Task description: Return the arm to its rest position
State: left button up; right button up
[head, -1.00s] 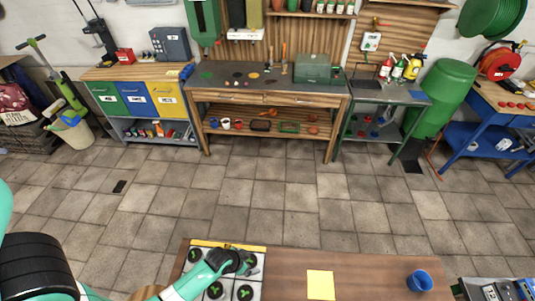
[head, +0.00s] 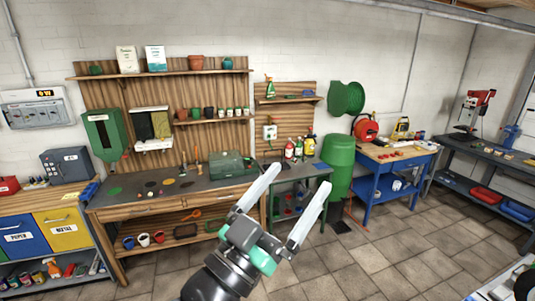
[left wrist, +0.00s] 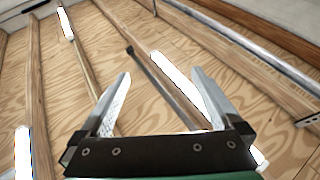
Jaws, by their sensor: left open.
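My left gripper (head: 290,207) is raised in front of the head camera, its two pale fingers apart and pointing up and to the right. Nothing is between the fingers. In the left wrist view the same gripper (left wrist: 165,95) is open and empty, facing the wooden ceiling (left wrist: 120,50) with its beams and bright lamps. My right gripper is not in view.
Beyond the gripper stand a wooden workbench (head: 140,210) with a green toolbox (head: 228,166), a green barrel (head: 338,165) and a blue-framed table (head: 392,163). Grey floor tiles (head: 400,255) are clear at the right. The air around the gripper looks free.

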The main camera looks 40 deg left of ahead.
pick_arm(q)
jog(key=s+d+r+t+h, duration=0.2)
jog(key=s+d+r+t, duration=0.1)
jog(key=s+r, duration=0.6)
notch_tip(320, 180, up, 4)
jog(key=shift+s+d+r+m+t, duration=0.1)
jog(key=shift+s+d+m+t, duration=0.3)
jog(key=shift+t, duration=0.3)
